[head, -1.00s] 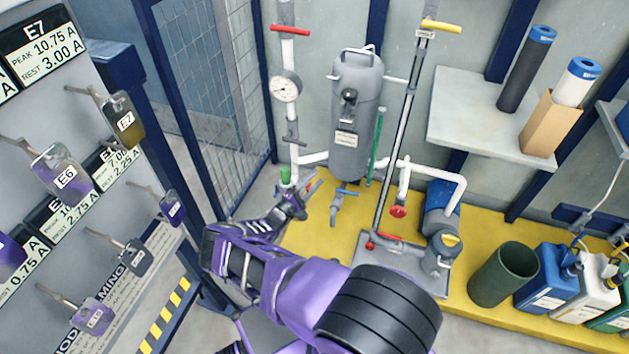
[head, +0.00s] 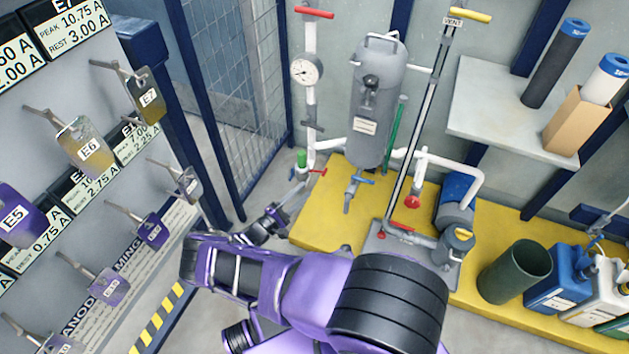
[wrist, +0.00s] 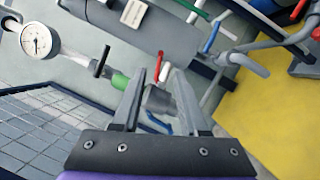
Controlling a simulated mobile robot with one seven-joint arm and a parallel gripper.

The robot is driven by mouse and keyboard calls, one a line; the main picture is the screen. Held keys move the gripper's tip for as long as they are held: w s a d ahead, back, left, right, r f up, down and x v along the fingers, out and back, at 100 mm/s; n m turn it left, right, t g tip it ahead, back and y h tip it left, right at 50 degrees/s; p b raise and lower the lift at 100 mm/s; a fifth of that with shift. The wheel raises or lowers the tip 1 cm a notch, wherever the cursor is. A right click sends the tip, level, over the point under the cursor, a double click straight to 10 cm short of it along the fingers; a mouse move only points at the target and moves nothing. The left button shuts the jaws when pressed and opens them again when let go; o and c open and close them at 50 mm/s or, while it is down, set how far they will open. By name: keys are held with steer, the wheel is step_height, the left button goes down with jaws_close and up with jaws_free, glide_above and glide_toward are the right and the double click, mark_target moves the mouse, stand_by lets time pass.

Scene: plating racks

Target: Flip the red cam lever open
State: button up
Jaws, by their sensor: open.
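A small red lever (head: 318,171) sticks out beside the green collar (head: 301,158) on the white pipe below the gauge. In the wrist view the red lever (wrist: 158,67) stands up from a grey coupling (wrist: 158,99), with a blue lever (wrist: 158,123) on its opposite side. The green collar joins the coupling at its left. My gripper (wrist: 162,80) is open, its fingers pointing at the coupling, which shows between them. The red lever appears between the fingertips; I cannot tell whether anything touches. In the head view my gripper (head: 296,190) is small and just below the collar.
A pressure gauge (head: 307,69) and a grey tank (head: 374,105) stand around the pipe. A blue-handled tap (head: 350,190) is close at right. A mesh fence (head: 226,75) and a panel with hanging tags (head: 83,146) are at left. The yellow platform (head: 325,225) is below.

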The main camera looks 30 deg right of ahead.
steer(key=shift+v, duration=1.75)
